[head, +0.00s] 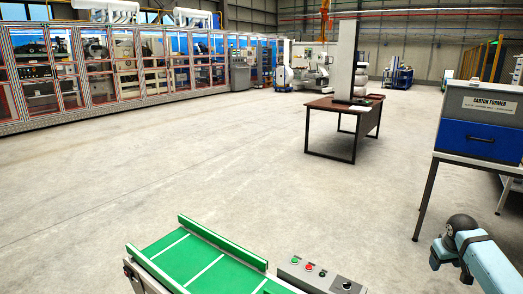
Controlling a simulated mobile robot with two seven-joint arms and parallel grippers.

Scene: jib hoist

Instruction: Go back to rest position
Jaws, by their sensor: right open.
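My right gripper (440,256) shows at the lower right, at the end of my pale blue arm with a dark round joint. It is small and partly hidden by the arm, open, with nothing visible in it. It is over the floor, right of the control box and below the carton former. My left gripper is not in the head view. No jib hoist or load can be made out.
A green conveyor (193,260) with raised side rails is at the bottom, beside a control box (318,276) with buttons. A carton former (481,122) stands at right, a brown table (345,106) farther back. Glazed machines (125,66) line the left. The middle floor is clear.

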